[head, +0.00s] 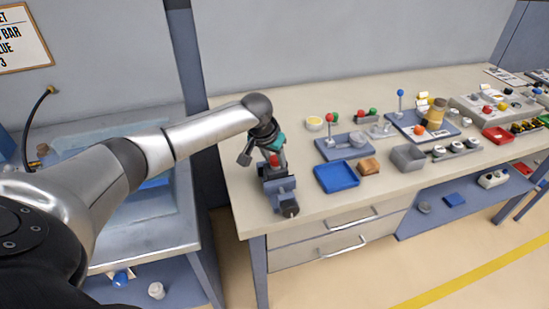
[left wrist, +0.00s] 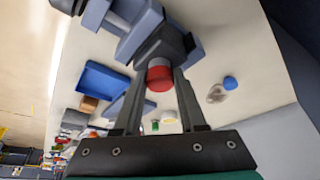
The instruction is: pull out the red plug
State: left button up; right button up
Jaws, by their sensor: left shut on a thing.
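The red plug (head: 274,160) is at the top of a blue-grey vise-like fixture (head: 280,190) at the bench's near left corner. In the left wrist view the red plug (left wrist: 159,80) has a grey end towards the dark part of the fixture (left wrist: 160,45). My left gripper (head: 272,157) reaches down over it from the left. In the left wrist view the fingers of the left gripper (left wrist: 160,76) are on both sides of the plug, shut on it. Whether the plug is still seated cannot be told. My right gripper is not in view.
A blue tray (head: 336,178), a brown block (head: 369,166) and a grey bin (head: 408,158) stand to the right. Bare bench top lies around the fixture.

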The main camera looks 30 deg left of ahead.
aim_at(275, 160)
pick_arm(q)
jog(key=shift+r+p, duration=0.25)
jog(key=shift+p, duration=0.1)
dwell(0.6)
jog(key=shift+r+p, duration=2.2)
jog(key=shift+p, duration=0.65)
